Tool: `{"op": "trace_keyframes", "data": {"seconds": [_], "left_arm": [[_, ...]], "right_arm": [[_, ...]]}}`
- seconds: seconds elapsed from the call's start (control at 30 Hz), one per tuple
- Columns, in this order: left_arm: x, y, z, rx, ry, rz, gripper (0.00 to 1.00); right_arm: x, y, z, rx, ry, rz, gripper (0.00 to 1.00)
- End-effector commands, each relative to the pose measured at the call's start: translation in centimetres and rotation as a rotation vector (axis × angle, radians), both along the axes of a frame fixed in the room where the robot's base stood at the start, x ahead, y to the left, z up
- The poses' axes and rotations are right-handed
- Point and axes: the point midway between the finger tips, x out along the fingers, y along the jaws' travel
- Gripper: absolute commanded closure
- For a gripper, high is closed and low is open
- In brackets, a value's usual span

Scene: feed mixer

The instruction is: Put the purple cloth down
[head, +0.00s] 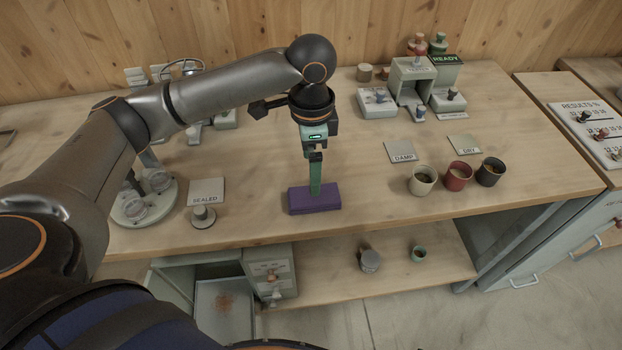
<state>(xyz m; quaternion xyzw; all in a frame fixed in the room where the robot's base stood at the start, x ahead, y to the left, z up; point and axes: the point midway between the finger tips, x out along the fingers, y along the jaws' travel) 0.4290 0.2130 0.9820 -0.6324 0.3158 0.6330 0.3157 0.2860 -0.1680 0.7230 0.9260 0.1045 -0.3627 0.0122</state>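The purple cloth (301,201) is a flat, folded block lying on the wooden bench top near its front edge. My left gripper (316,188) points straight down over the middle of the cloth, with its green fingers reaching the cloth's upper face. The fingers line up one behind the other from here, so I cannot tell whether they are apart or closed on the cloth. The cloth looks level and appears to rest on the bench. My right gripper is not in view.
A SEALED card (207,190) and a round grey weight (203,216) are left of the cloth. Grey (422,180), red (458,176) and dark (491,171) cups stand right, near DAMP (400,151) and DRY (464,144) cards. The bench between cloth and cups is clear.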

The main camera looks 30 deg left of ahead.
Motion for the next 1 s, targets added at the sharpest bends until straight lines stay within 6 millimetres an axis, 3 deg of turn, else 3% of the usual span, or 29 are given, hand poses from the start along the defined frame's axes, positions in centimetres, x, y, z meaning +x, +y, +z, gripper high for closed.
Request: {"op": "trace_keyframes", "data": {"seconds": [0.1, 0.3, 1.0], "left_arm": [[0.1, -0.1, 2.1, -0.002, -0.003, -0.001, 0.00], [0.0, 0.0, 3.5, 0.000, 0.000, 0.001, 0.00], [0.0, 0.0, 3.6, 0.000, 0.001, 0.000, 0.00]], "right_arm": [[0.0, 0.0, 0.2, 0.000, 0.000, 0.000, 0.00], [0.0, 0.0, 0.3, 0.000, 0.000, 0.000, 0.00], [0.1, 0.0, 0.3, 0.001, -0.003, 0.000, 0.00]]}}
